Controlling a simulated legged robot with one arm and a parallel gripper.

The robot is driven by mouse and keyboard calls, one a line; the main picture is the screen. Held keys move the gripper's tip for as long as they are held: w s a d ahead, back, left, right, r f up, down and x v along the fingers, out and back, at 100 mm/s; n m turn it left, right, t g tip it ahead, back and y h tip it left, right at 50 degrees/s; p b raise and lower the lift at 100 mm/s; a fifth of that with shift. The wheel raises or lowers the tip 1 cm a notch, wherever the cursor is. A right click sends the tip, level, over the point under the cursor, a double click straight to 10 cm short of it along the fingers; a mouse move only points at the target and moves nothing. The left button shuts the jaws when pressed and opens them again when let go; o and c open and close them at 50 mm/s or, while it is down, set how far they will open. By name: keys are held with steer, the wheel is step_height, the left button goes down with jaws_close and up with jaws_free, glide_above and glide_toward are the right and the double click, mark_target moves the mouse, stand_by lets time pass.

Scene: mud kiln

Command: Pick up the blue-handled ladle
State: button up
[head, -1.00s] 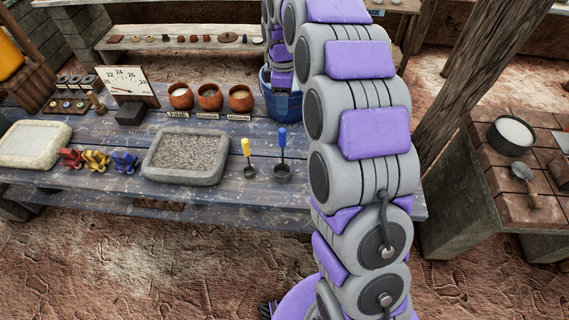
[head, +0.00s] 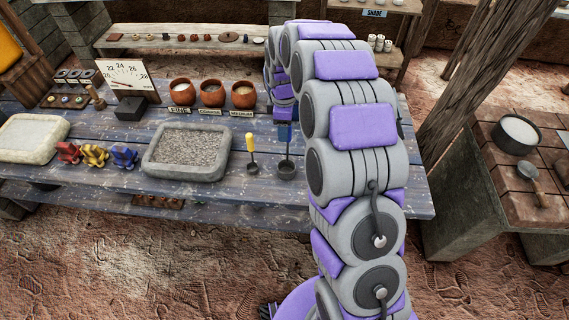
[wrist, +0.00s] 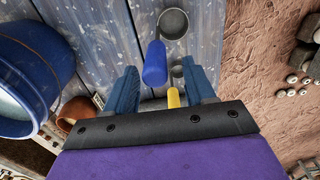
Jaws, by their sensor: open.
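The blue-handled ladle stands upright on the blue-grey plank table, its dark cup (head: 286,169) low and its stem rising to my gripper (head: 284,126) in the head view. Its handle top is hard to tell from the gripper's blue fingers there. In the wrist view, the blue handle (wrist: 155,64) points toward me, between or just beyond the tips of my open fingers (wrist: 161,72), with space on both sides. A yellow-handled ladle (head: 251,150) stands just left of it; its yellow handle (wrist: 173,98) also shows between the fingers in the wrist view.
A stone tray of gravel (head: 187,152) lies left of the ladles. Clay pots (head: 212,92) with labels stand behind. A blue bucket (wrist: 32,72) is close to the gripper's left in the wrist view. A wooden post (head: 466,90) rises at right.

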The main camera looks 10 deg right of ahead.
steer(key=f, duration=0.2)
steer(key=d+f+b, duration=0.1)
steer(key=f, duration=0.1)
steer(key=shift+d, duration=0.4)
steer(key=shift+a, duration=0.7)
steer(key=c, duration=0.6)
steer(key=shift+d, duration=0.2)
steer(key=c, duration=0.3)
steer(key=shift+d, duration=0.35)
jaws_close()
